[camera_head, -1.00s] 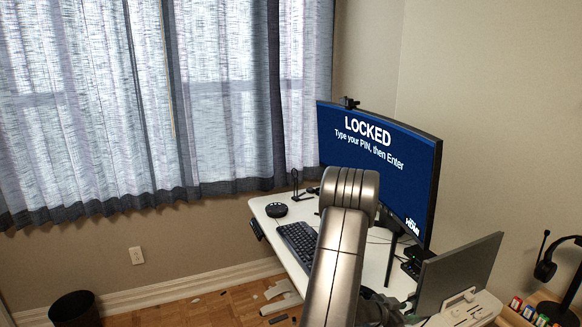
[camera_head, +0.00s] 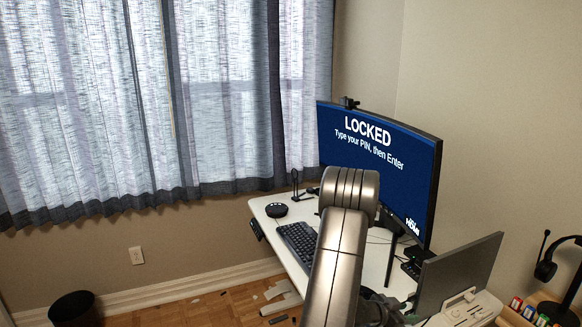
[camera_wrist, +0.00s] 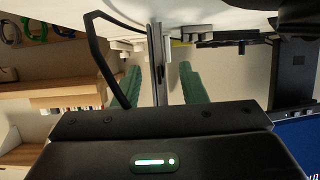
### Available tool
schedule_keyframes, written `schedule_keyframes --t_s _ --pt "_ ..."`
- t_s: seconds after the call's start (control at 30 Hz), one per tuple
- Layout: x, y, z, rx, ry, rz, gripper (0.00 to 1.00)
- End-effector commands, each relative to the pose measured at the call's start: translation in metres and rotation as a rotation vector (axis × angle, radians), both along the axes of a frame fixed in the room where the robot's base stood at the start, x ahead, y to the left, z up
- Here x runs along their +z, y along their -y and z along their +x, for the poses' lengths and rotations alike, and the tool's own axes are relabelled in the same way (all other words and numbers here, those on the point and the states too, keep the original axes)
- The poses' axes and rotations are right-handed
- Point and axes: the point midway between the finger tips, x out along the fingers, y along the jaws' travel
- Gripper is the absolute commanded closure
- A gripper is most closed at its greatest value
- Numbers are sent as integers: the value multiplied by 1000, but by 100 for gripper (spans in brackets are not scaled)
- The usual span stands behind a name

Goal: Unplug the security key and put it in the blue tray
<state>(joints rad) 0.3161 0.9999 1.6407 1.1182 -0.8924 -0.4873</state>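My gripper (camera_wrist: 159,84) shows in the wrist view as two green fingers standing apart, so it is open. Between the fingers, in the picture, runs the thin grey edge of an upright panel, which looks like the laptop (camera_wrist: 157,40). A small dark mark sits along that edge; I cannot tell whether it is the security key. I cannot tell whether the fingers touch the panel. In the head view my arm hides most of the gripper, beside the laptop (camera_head: 458,275). I cannot make out the blue tray in either view.
The large monitor (camera_head: 375,165) stands behind the laptop and shows a locked screen. A keyboard (camera_head: 297,240) and a round black device (camera_head: 276,210) lie on the white desk (camera_head: 265,222). A headset (camera_head: 546,265) hangs at the right. In the wrist view a dark bent bar (camera_wrist: 100,60) passes left of the fingers.

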Motion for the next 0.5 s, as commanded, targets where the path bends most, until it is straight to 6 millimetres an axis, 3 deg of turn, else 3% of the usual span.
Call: schedule_keyframes --t_s 0.2,0.4,0.5 --pt "0 0 0 0 0 0 64" --pt "0 0 0 0 0 0 100" --pt "0 0 0 0 0 0 100"
